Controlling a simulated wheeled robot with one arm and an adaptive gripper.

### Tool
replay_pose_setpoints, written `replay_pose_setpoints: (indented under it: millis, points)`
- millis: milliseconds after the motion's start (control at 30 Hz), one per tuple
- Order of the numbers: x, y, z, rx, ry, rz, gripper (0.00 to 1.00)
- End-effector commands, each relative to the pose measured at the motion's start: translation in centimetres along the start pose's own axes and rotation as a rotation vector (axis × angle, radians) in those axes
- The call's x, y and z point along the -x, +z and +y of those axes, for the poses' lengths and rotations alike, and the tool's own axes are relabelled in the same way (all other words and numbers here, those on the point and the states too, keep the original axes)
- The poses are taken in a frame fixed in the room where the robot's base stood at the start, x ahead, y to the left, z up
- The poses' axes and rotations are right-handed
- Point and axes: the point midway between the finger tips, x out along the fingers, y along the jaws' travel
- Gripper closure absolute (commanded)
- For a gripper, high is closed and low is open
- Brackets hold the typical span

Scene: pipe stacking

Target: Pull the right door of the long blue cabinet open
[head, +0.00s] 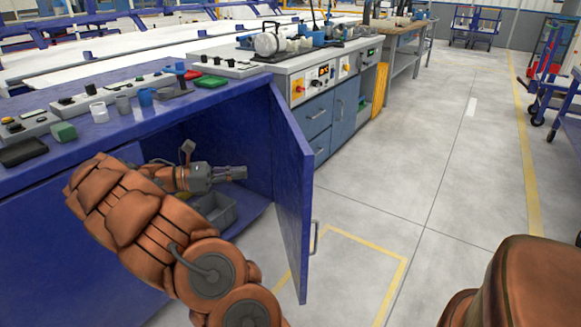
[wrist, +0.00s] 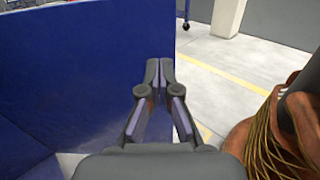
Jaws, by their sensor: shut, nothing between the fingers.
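The long blue cabinet (head: 110,133) runs along the left of the head view. Its right door (head: 292,190) stands wide open, swung out toward the floor, with a metal handle (head: 314,237) on its outer face. My gripper (head: 241,173) is shut and empty, in front of the opening on the inner side of the door. In the wrist view, the shut fingers (wrist: 160,72) show against the edge of a blue panel (wrist: 80,75), which looks like the door. Whether they touch it I cannot tell. The handle is not seen in the wrist view.
A grey bin (head: 216,210) sits inside the cabinet. Cups, a green block (head: 63,132) and control boxes stand on the cabinet top. A grey workbench (head: 318,85) stands beyond the door.

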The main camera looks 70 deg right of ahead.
Motion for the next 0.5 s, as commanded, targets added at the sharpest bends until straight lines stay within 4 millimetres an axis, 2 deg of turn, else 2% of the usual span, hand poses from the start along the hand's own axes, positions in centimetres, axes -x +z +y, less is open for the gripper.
replay_pose_setpoints:
  millis: [167, 267, 500]
  points:
    - [-0.5, -0.3, 0.5, 0.015, 0.001, -0.016, 1.0]
    - [-1.4, -0.3, 0.5, 0.015, -0.001, -0.017, 1.0]
    - [-5.4, -0.3, 0.3, 0.014, -0.003, -0.018, 1.0]
